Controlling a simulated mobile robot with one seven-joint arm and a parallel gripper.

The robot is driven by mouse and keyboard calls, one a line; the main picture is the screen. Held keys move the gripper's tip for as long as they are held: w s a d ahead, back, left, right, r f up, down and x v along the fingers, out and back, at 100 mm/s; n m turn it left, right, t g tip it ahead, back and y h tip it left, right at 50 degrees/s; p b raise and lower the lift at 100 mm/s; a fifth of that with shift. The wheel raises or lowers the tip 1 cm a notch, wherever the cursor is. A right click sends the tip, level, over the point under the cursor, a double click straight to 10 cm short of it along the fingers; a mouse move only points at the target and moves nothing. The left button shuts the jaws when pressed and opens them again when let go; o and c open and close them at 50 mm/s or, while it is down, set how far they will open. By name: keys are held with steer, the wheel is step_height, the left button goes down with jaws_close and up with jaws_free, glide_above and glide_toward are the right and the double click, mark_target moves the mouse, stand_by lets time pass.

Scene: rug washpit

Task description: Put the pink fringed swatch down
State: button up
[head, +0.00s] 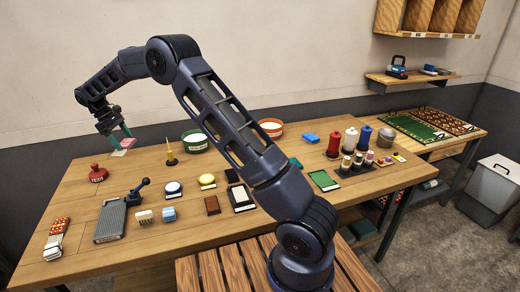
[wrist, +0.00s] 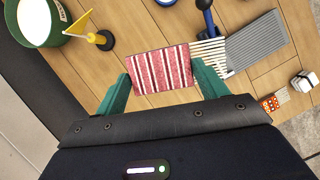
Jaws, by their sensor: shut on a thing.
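The pink fringed swatch (wrist: 160,70) has red, pink and white stripes. In the wrist view it spans the space between the two green fingers of my gripper (wrist: 161,74), which is shut on it. A cream striped fringe (wrist: 208,55) shows at its right end. In the head view my gripper (head: 117,139) is over the far left of the wooden table, with the swatch (head: 124,145) small at its fingertips. It appears held above the table, but the height is hard to tell.
A red stamp-like thing (head: 97,174), a yellow-topped marker (head: 170,153) and a green bowl (head: 196,142) stand nearby.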

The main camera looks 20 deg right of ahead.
steer(key=w+d+m+g+y, duration=0.15)
steer(key=w+d, duration=0.35)
steer(key=d, duration=0.9)
steer(key=w+d+m, duration=0.3)
steer(key=w+d, duration=0.1)
steer(key=d, duration=0.9)
steer(key=w+d+m+g, duration=0.1)
steer(key=w+d+m, duration=0.3)
steer(key=d, duration=1)
steer(key=m+y, duration=0.3)
steer(key=m, duration=0.2)
glide_above(289, 149)
steer(key=w, duration=0.1)
steer(key=shift+h, duration=0.25)
steer(key=f, duration=2)
steer(key=shift+w+d, duration=0.1)
steer(key=shift+w, duration=0.1)
steer(key=shift+g, duration=0.25)
steer(key=o, duration=1)
